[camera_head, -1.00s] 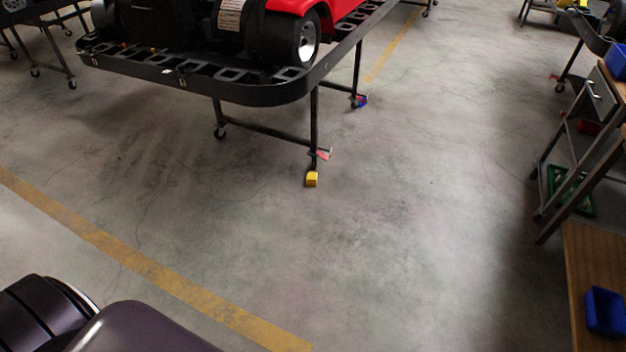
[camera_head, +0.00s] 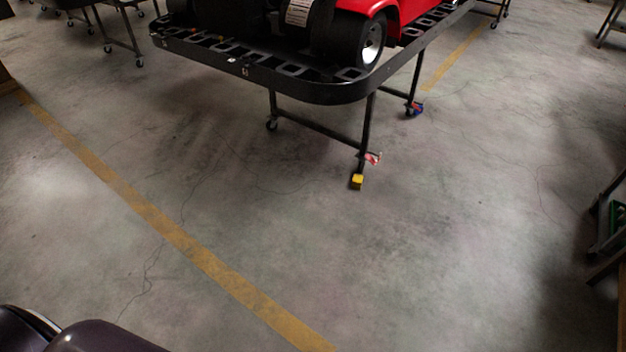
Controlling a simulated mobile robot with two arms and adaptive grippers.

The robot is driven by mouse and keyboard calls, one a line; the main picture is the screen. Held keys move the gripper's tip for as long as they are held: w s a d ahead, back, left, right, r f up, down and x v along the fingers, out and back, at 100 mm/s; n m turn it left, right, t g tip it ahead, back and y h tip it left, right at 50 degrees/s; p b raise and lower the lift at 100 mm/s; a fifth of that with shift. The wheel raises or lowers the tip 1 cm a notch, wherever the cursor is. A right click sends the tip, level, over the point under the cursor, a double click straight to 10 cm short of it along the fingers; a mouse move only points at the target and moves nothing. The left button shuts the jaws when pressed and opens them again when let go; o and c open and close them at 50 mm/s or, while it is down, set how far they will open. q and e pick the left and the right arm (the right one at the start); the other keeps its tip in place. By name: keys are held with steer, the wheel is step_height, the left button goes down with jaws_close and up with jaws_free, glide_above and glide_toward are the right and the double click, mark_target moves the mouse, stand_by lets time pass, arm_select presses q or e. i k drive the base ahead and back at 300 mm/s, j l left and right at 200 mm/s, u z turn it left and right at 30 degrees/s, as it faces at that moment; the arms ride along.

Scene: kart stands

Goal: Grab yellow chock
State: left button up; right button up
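The yellow chock (camera_head: 357,182) is a small block on the concrete floor. It sits at the foot of the near right leg of the black kart stand (camera_head: 320,93), right of the picture's middle. Whether it touches the caster there is too small to tell. A small red and white piece (camera_head: 373,158) shows on the leg just above it. Neither of my grippers is in view. Only dark rounded parts, which seem to be mine, show at the bottom left corner.
A red kart with black tyres (camera_head: 357,42) rests on the stand. A blue and red item (camera_head: 415,108) is at the farther leg. A yellow floor line (camera_head: 185,240) runs diagonally at left. Dark furniture (camera_head: 608,225) stands at the right edge. The floor before the chock is clear.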

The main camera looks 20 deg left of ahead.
mark_target(357, 182)
steer(key=i+l+u, duration=0.2)
steer(key=u, duration=0.25)
steer(key=i+l+u, duration=0.25)
steer(key=u, duration=0.2)
steer(key=i+l+u, duration=0.15)
steer(key=l+u, duration=0.3)
steer(key=i+l+u, duration=0.1)
steer(key=l+u, duration=0.15)
steer(key=u, duration=0.2)
steer(key=i+l+u, duration=0.1)
steer(key=l+u, duration=0.2)
steer(key=l, duration=1)
steer(key=l+u, duration=0.25)
steer(key=l, duration=1)
